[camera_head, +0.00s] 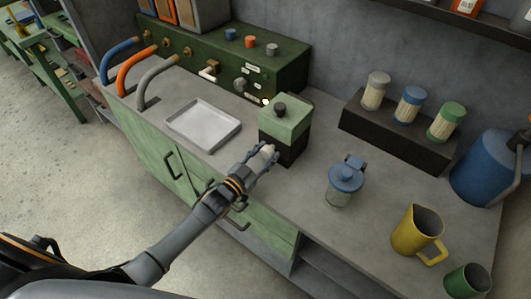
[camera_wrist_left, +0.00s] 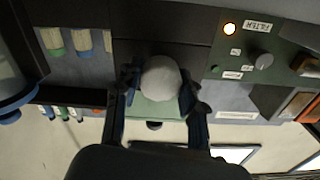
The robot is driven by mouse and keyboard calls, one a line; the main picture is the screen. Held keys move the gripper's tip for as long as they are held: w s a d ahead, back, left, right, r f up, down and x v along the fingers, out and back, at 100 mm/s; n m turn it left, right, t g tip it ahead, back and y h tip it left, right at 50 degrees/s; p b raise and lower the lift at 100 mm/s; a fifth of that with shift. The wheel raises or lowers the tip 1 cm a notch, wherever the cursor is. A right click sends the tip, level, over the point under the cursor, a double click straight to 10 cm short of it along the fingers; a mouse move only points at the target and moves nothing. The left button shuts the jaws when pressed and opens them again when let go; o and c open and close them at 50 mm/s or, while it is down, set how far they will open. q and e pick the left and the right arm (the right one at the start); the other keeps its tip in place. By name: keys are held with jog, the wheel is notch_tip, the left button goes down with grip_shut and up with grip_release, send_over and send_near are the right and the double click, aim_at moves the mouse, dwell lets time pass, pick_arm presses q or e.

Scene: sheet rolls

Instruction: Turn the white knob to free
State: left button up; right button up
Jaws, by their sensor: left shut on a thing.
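The white knob (camera_head: 268,149) is at the front of a green and black box (camera_head: 287,126) on the counter. My left gripper (camera_head: 262,155) reaches it from the front, with its fingers around it. In the left wrist view the round white knob (camera_wrist_left: 161,78) fills the space between the two fingers of the left gripper (camera_wrist_left: 160,95), one on each side. The left gripper is shut on it. I cannot make out any mark or pointer on the knob, so its turned position is unclear. My right gripper is not in view.
A metal tray (camera_head: 203,124) lies left of the box. A blue-lidded jar (camera_head: 345,180) and a yellow jug (camera_head: 418,231) stand to the right. Behind is a green panel (camera_head: 225,62) with knobs and a lit lamp (camera_wrist_left: 229,28). The counter between box and jar is clear.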

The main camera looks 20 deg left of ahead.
pick_arm(q)
jog(key=shift+f+n, duration=0.1)
jog(key=shift+n, duration=0.5)
jog(key=o, duration=1.2)
jog(key=shift+c, duration=0.2)
jog(key=v, duration=1.2)
